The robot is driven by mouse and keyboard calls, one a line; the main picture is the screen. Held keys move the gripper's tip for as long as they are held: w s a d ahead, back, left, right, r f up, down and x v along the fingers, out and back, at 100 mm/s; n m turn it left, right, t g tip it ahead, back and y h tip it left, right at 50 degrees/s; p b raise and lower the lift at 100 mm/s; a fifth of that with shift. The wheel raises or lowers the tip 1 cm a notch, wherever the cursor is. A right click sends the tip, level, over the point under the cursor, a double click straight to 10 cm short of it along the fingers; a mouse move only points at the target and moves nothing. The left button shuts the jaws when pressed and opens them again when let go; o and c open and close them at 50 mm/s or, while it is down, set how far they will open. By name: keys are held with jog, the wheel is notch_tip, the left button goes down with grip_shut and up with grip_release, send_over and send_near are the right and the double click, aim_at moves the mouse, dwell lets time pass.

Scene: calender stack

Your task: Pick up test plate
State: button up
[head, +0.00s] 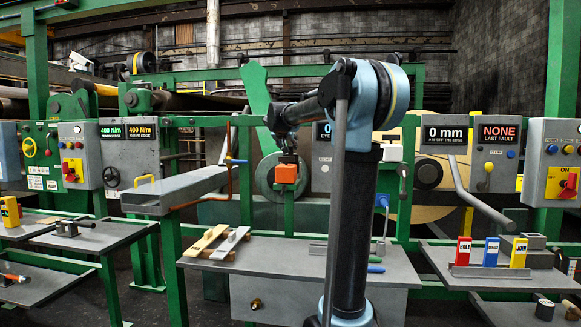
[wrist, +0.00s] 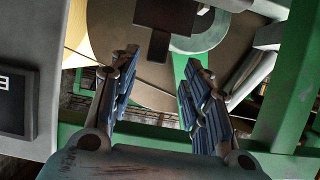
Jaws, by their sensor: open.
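No object is clearly marked as the test plate, and I cannot tell which thing it is. A light wooden bar (head: 206,241) and a grey bar (head: 230,243) lie side by side on the middle bench (head: 300,252). My gripper (wrist: 157,75) is open in the wrist view, with ribbed blue-grey pads and nothing between them. Beyond its tips are a dark brown block (wrist: 170,20) with a downward stub and a round disc behind it. In the head view, my arm reaches left above the bench, and its fingers cannot be made out clearly.
An orange block (head: 286,173) hangs near the arm's end. A grey metal shelf (head: 175,190) projects at left. Red, blue and yellow blocks (head: 490,251) stand on the right bench (head: 450,280). Green posts and control boxes line the back.

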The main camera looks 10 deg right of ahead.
aim_at(291, 147)
jog(key=shift+d+x, duration=0.15)
jog(key=shift+x, duration=1.25)
jog(key=shift+d+x, duration=0.15)
jog(key=shift+x, duration=1.25)
jog(key=shift+s, duration=0.15)
grip_shut()
